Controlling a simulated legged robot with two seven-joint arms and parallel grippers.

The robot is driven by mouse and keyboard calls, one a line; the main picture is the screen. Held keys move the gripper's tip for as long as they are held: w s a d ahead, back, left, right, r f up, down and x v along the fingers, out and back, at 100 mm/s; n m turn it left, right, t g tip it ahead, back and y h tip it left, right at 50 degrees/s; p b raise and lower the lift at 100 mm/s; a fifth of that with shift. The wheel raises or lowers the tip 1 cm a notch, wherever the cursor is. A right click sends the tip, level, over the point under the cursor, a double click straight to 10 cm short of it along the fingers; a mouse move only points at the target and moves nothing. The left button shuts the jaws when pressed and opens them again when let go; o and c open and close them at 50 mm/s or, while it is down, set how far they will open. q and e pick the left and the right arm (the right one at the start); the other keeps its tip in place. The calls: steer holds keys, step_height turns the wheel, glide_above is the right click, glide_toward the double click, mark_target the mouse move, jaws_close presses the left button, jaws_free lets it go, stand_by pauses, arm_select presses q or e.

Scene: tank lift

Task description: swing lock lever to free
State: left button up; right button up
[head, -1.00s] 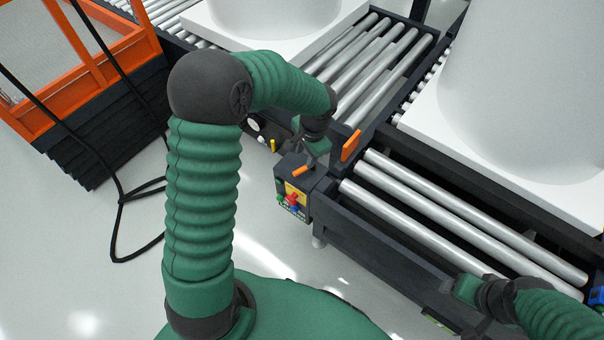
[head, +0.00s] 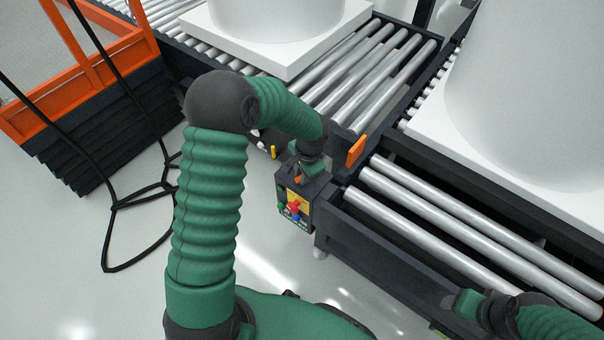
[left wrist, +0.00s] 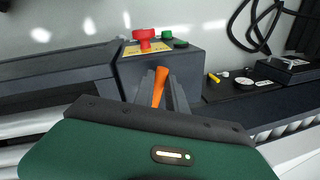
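The orange lock lever (head: 298,180) is on top of the dark control box (head: 296,208) at the conveyor corner. It also shows in the left wrist view (left wrist: 159,87), upright in the picture between the two grey fingers. My left gripper (head: 304,172) is down at the box top; its fingers (left wrist: 161,88) stand apart, one on each side of the lever, with a narrow gap visible. Firm contact cannot be told. My right gripper (head: 462,303) is at the bottom right over the conveyor edge; its fingers are not clear.
The box carries a red button (left wrist: 144,36) and green buttons. An orange paddle (head: 356,151) stands on the conveyor frame right of the box. Bare rollers (head: 470,235) lie to the right. White tanks stand on plates behind. Black cables (head: 125,205) hang over the floor at left.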

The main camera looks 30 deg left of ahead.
arm_select(q)
steer(key=shift+d+r, duration=0.1)
jaws_close()
steer(key=shift+w, duration=0.1)
steer(key=shift+w+r, duration=0.1)
steer(key=shift+w, duration=0.05)
stand_by(0.7)
